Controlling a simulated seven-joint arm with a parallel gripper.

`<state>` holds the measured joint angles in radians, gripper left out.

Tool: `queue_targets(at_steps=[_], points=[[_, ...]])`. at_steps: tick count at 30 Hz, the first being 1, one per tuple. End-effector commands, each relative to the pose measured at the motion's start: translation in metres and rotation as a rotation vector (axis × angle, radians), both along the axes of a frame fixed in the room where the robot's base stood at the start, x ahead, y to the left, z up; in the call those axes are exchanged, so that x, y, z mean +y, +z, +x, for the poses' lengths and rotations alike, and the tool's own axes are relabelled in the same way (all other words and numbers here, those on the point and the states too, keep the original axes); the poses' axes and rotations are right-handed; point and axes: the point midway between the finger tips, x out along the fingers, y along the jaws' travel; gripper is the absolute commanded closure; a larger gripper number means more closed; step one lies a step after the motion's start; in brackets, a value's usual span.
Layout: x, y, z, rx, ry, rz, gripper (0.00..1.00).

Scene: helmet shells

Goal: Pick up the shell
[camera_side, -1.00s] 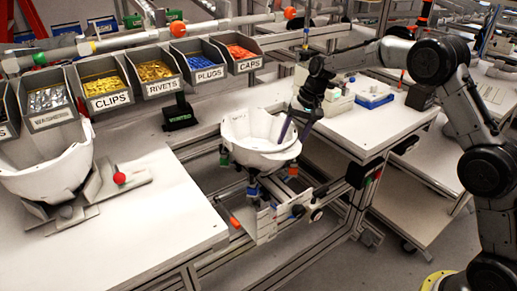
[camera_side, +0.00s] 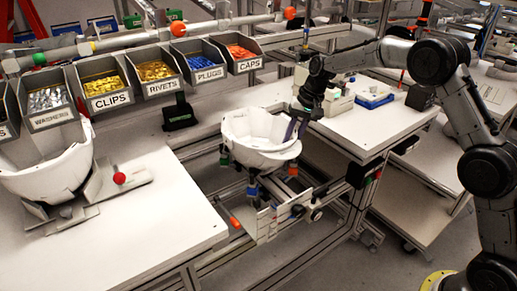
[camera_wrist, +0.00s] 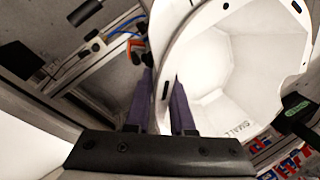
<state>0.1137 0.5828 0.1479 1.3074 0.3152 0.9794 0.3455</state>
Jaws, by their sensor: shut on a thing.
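A white helmet shell (camera_side: 262,152) sits open side up on a stand with a metal fixture in the middle of the side view. My gripper (camera_side: 293,128) is at its right rim, pointing down. In the wrist view, the shell (camera_wrist: 215,70) fills the upper right, with "SMALL" marked inside. My two purple fingers (camera_wrist: 162,95) are on either side of its wall, shut on it. The lower parts of the fingers are partly hidden by the shell in the side view. I cannot see a gap between the shell and its stand.
A second white shell (camera_side: 48,172) rests in a metal holder on the left table (camera_side: 150,225). Labelled bins, including a clips bin (camera_side: 106,103), line the back. A blue tray (camera_side: 375,101) and white boxes stand on the right table (camera_side: 375,128).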

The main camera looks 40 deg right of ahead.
Motion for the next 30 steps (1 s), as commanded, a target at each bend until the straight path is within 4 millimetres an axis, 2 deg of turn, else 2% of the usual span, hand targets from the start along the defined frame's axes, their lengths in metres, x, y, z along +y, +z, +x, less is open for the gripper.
queue_targets(at_steps=[25, 30], points=[[0.0001, 0.0034, 0.0014, -0.008, -0.001, 0.001, 1.0], [0.0001, 0.0118, 0.0021, -0.009, -0.001, 0.0, 1.0]])
